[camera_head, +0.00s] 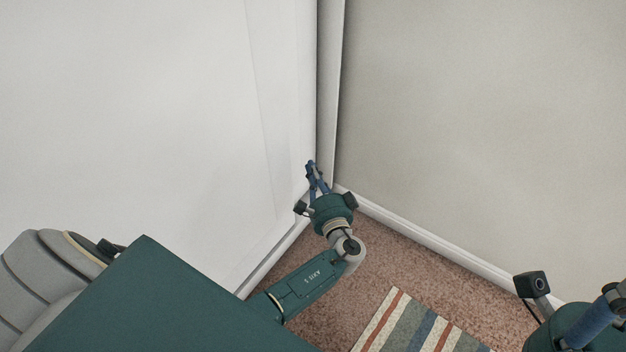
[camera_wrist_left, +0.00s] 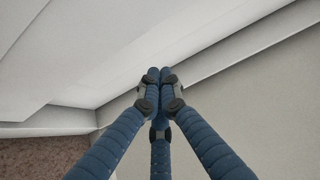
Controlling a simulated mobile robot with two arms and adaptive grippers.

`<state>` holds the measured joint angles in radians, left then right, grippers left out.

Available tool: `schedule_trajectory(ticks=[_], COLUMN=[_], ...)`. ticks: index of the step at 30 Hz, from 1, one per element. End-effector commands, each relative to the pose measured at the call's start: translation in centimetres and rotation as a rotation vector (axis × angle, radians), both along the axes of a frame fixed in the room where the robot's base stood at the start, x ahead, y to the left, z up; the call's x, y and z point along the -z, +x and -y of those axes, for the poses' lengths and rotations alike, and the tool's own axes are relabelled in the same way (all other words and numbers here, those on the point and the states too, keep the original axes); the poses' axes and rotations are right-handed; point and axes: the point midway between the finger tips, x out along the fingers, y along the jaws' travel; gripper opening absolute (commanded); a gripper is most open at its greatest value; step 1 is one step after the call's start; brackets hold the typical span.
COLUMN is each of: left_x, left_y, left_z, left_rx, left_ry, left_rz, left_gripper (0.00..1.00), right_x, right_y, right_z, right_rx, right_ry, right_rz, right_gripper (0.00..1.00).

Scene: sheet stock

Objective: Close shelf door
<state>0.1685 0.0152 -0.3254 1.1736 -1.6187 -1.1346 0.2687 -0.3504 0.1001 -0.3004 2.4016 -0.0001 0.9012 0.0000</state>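A large white panelled surface (camera_head: 130,100) fills the left of the head view, with faint upright edges near its right side. A narrow white upright strip (camera_head: 329,80) stands at the corner. I cannot tell for certain which part is the shelf door, and no handle shows. My left gripper (camera_head: 310,163) is by the lower end of the corner. In the left wrist view its fingertips (camera_wrist_left: 160,74) are together with nothing seen between them, close to a white edge; contact is unclear. My right gripper (camera_head: 608,290) is partly in view at the lower right, apart from the white panels.
A plain grey-beige wall (camera_head: 490,120) with a white baseboard (camera_head: 430,235) closes off the right side. Brown carpet (camera_head: 375,250) covers the floor between the wall and the white panels. A striped rug (camera_head: 415,325) lies at the bottom.

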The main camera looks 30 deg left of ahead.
Motion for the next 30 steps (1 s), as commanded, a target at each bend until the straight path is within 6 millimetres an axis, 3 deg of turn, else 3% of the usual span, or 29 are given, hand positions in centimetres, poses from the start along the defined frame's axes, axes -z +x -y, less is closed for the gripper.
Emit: schedule_trajectory(ticks=[1, 8, 12, 16, 30], left_x=[0.2, 0.3, 0.1, 0.1, 0.1], left_y=[0.8, 4.2, 1.7, 0.5, 0.0], left_z=[-1.0, -4.5, -4.5, -4.6, -4.6], left_rx=[-0.003, -0.002, 0.000, 0.000, 0.000], left_ry=[0.001, 0.001, -0.002, -0.002, -0.001], left_rz=[0.002, 0.001, -0.004, -0.002, -0.002], left_gripper=[0.00, 0.00, 0.00, 0.00, 0.00], right_x=[0.6, 0.1, -0.1, 0.0, 0.0], right_y=[0.0, 0.2, 0.3, 0.3, 0.3], right_z=[0.0, -0.1, -0.1, -0.1, -0.2], right_rx=[0.000, 0.003, 0.002, 0.002, 0.002], right_ry=[0.000, -0.005, -0.004, -0.004, -0.004], right_rz=[-0.001, 0.044, 0.030, 0.029, 0.028], right_gripper=[0.45, 0.45, 0.45, 0.45, 0.45])
